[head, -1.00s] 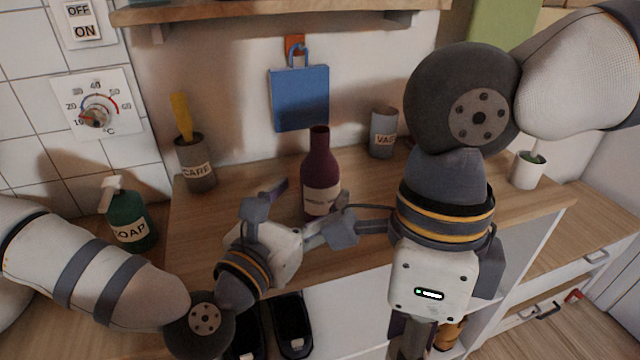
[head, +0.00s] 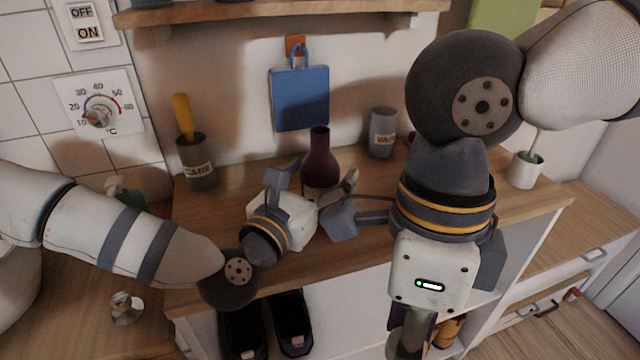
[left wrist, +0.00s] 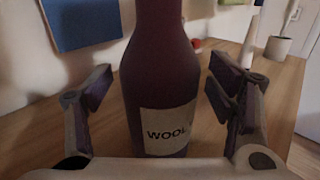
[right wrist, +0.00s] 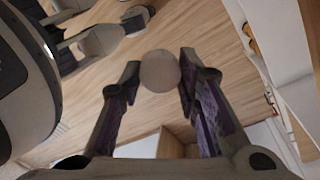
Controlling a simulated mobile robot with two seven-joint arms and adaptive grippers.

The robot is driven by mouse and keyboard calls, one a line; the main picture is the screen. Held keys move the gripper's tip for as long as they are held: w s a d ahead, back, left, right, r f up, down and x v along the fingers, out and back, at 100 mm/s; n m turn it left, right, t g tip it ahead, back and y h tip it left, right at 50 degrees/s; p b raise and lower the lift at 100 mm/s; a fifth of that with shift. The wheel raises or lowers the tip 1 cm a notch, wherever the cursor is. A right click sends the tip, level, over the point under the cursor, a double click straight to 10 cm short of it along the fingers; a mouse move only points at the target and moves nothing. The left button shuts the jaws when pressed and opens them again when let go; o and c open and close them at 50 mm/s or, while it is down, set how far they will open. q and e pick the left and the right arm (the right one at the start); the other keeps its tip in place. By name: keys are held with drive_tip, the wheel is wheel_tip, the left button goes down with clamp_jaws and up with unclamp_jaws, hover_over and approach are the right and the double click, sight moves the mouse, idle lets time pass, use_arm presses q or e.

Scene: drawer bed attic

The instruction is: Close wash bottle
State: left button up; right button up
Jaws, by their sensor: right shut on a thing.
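The wash bottle (head: 320,160) is dark red with a pale label and stands upright on the wooden counter, with its neck bare. My left gripper (head: 316,180) is open around its body. In the left wrist view the bottle (left wrist: 160,80) stands between the two fingers, with a gap on each side, and its label reads "WOOL". My right gripper (right wrist: 160,80) points down at the counter's front edge, right of the bottle. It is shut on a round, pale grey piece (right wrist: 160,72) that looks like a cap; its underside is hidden.
A "CARE" cup (head: 197,165) with a yellow handle stands at the back left, a grey vase (head: 382,135) at the back right. A white plant pot (head: 525,170) is farther right. A blue board (head: 300,100) hangs behind. Black shoes (head: 292,325) sit below.

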use_arm(q)
drive_tip(key=c, duration=1.2)
